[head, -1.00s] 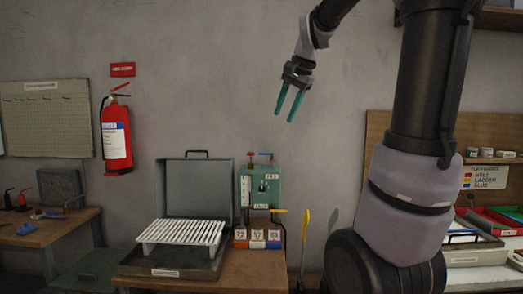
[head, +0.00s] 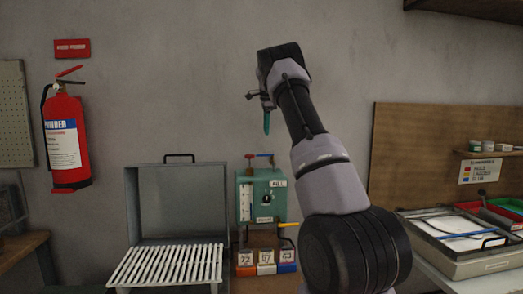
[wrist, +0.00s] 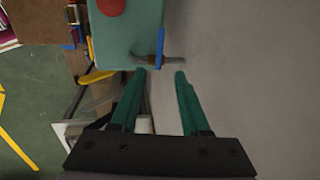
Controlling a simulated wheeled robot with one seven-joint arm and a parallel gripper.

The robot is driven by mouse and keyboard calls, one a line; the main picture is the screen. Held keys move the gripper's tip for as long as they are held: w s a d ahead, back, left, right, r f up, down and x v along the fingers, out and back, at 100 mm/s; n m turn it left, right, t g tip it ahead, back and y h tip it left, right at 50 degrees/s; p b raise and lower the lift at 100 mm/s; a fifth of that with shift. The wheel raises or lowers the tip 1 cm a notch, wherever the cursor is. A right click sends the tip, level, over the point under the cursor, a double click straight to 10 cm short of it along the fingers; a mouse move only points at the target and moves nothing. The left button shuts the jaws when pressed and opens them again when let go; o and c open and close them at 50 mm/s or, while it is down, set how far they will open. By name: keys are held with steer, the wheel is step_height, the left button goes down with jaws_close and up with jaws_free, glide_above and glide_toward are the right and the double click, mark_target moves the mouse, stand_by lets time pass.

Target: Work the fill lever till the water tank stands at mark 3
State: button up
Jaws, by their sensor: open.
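The water tank unit is a green box (head: 262,203) against the wall, with a pale gauge strip (head: 245,202) on its left front. The level is too small to read. A label reading FILL (head: 278,184) is at its upper right. A blue lever (head: 264,155) and a red knob (head: 249,156) stand on top. A yellow lever (head: 289,225) sticks out low at the right. My gripper (head: 267,131) is above the box, fingers down. In the wrist view its green fingers (wrist: 160,73) are apart and empty, with the blue lever (wrist: 160,46) just beyond their tips.
An open grey case with a white slatted rack (head: 168,265) stands left of the tank. Several small labelled blocks (head: 266,257) sit below it. A red fire extinguisher (head: 66,138) hangs at the left. Trays (head: 470,262) lie on the right bench.

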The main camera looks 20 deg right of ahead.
mark_target(266, 155)
steer(key=f, duration=0.3)
steer(key=w+f, duration=0.1)
steer(key=f, duration=0.3)
steer(key=w+f, duration=0.1)
steer(key=f, duration=0.2)
steer(key=shift+d+f, duration=0.15)
steer(key=shift+d, duration=0.1)
jaws_close()
stand_by(1.0)
